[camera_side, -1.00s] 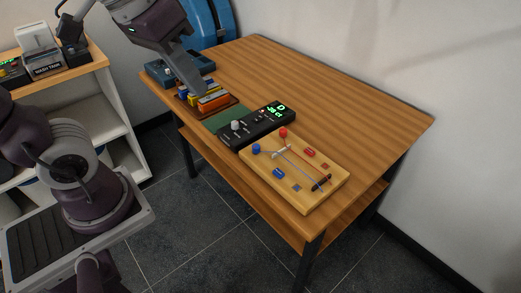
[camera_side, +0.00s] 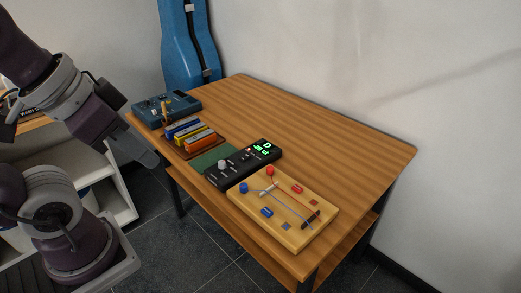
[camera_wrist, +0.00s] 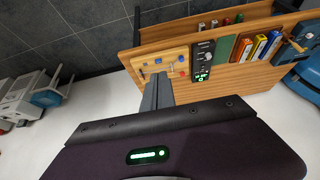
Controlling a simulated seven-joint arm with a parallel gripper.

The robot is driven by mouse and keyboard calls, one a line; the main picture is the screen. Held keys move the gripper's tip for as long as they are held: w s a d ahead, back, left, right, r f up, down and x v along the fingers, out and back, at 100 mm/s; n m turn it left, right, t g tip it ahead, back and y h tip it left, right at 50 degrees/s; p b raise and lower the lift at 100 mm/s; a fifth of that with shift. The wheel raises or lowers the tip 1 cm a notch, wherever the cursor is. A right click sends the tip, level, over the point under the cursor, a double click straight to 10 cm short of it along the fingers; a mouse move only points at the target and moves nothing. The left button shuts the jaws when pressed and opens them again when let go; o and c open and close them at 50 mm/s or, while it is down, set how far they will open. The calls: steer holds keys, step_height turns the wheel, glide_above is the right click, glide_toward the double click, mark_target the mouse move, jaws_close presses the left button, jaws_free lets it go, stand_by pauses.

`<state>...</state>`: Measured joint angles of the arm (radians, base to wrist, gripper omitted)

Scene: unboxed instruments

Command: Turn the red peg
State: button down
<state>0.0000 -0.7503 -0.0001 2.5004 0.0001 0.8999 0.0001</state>
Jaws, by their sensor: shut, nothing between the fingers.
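The red peg (camera_side: 270,171) stands at the far corner of a pale wooden board (camera_side: 272,230), beside the black tuner. It shows small in the wrist view (camera_wrist: 183,73). A blue peg (camera_side: 244,188) stands at the board's near corner on the same end. Strings run across the board past a small whitish piece. My gripper (camera_side: 152,159) is off the table's left edge, away from the board and touching nothing. In the wrist view its fingers (camera_wrist: 158,80) are together and empty, overlapping the board's lower edge in the picture.
A black tuner (camera_side: 216,175) with a green display sits by the board. Beyond it are a green mat (camera_side: 210,159), coloured blocks (camera_side: 188,135) and a blue device (camera_side: 175,108). A blue case (camera_side: 186,50) stands behind. The table's far right is clear.

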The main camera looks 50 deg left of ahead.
steer(key=c, duration=2)
jaws_free()
steer(key=o, duration=0.7)
steer(key=shift+m+g, duration=0.4)
steer(key=w, duration=0.1)
steer(key=w+r, duration=0.1)
steer(key=w, duration=0.1)
steer(key=w+r, duration=0.1)
steer(key=shift+w+a, duration=0.15)
steer(key=shift+w, duration=0.25)
steer(key=shift+o, duration=0.3)
steer(key=w+a+m+g, duration=0.1)
steer(key=w, duration=1)
steer(key=shift+w+a+m, duration=0.2)
steer(key=shift+a+m, duration=0.05)
steer(key=shift+m, duration=0.15)
steer(key=m+g, duration=0.4)
glide_above(270, 168)
step_height(270, 168, down, 20)
steer(key=f, duration=0.1)
steer(key=shift+m, duration=0.3)
step_height(270, 168, down, 10)
steer(key=shift+r, duration=0.1)
